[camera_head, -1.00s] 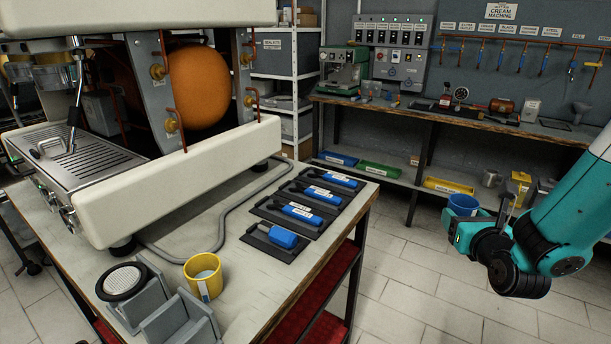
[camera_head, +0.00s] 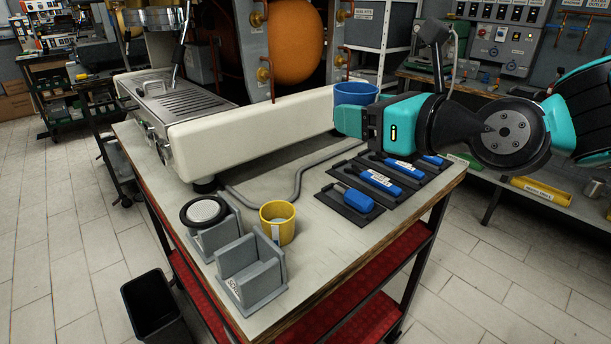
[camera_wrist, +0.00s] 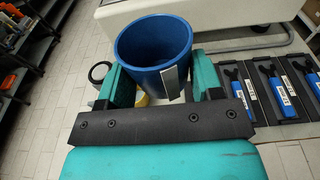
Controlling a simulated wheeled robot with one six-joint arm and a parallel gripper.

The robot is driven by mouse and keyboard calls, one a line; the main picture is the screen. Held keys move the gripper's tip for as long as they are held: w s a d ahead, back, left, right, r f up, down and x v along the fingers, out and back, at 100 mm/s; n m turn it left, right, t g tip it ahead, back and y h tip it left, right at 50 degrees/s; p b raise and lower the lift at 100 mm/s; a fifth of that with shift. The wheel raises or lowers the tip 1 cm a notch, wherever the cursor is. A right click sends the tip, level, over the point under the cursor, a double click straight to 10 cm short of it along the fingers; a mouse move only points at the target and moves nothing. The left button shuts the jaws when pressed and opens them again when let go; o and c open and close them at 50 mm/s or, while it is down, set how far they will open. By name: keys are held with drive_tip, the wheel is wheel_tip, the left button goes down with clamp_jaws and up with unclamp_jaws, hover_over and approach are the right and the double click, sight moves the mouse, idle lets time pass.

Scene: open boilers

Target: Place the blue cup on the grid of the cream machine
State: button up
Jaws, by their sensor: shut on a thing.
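The blue cup (camera_head: 356,93) is held upright in my gripper (camera_wrist: 158,88), which is shut on it. In the wrist view the blue cup (camera_wrist: 155,52) sits between the two teal fingers, its open top toward the camera. In the head view my gripper (camera_head: 352,122) is above the far part of the bench, by the right end of the cream machine's base. The cream machine (camera_head: 250,122) stands at the back of the bench. Its metal grid (camera_head: 190,102) is on its left side, with nothing on it, well to the left of the cup.
A yellow cup (camera_head: 278,222), a grey stand (camera_head: 250,272) and a round filter on a holder (camera_head: 205,212) occupy the bench's near left. Blue-handled tools (camera_head: 378,182) lie on black mats at the right. A grey hose (camera_head: 297,180) runs between. A black bin (camera_head: 152,308) stands on the floor.

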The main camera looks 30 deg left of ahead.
sight(351, 235)
wheel_tip(351, 235, down, 20)
drive_tip(key=b, duration=0.4)
drive_tip(key=shift+f, duration=0.1)
drive_tip(key=o, duration=0.7)
drive_tip(key=shift+d, duration=0.1)
drive_tip(key=shift+c, duration=0.2)
